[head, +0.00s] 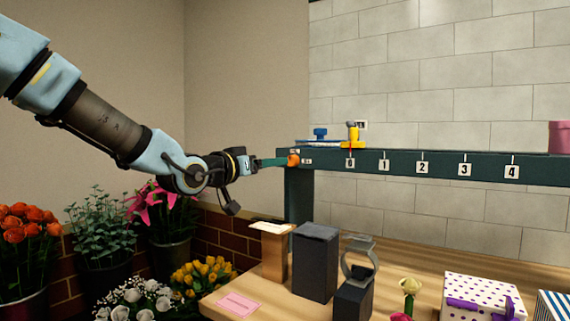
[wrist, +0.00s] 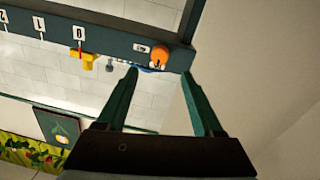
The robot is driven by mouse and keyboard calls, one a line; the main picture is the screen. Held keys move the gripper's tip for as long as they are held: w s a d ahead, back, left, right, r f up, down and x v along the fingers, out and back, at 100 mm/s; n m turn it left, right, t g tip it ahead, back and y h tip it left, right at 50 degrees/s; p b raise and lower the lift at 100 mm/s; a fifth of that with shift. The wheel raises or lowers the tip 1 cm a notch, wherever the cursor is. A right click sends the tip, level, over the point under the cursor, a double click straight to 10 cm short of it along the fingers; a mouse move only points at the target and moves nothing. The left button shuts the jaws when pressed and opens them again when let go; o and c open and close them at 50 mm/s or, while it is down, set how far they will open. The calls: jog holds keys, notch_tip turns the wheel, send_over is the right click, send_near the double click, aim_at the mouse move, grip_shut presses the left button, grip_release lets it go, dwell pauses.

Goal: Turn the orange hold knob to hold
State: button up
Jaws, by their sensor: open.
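The orange hold knob (head: 293,160) sits on the left end of the dark green beam (head: 400,164). In the wrist view the knob (wrist: 158,57) is on the beam's face beside a small white label (wrist: 142,48). My gripper (head: 284,162) reaches the knob from the left. In the wrist view its two green fingers (wrist: 160,72) are spread apart, with the knob beyond and between their tips. I cannot tell whether either finger touches the knob. The knob's pointer direction is too small to read.
A yellow piece (head: 352,135) and a blue piece (head: 320,134) stand on the beam near label 0. Below are a dark box (head: 315,262), a brown box (head: 273,252), a ring stand (head: 358,262) and a dotted gift box (head: 483,298). Flower buckets stand at left.

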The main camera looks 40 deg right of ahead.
aim_at(290, 160)
jog(key=d, duration=0.2)
jog(key=w+d, duration=0.1)
jog(key=d, duration=0.4)
jog(key=shift+w+d+p, duration=0.2)
jog(key=shift+w+p, duration=0.05)
jog(key=shift+p, duration=0.15)
grip_shut()
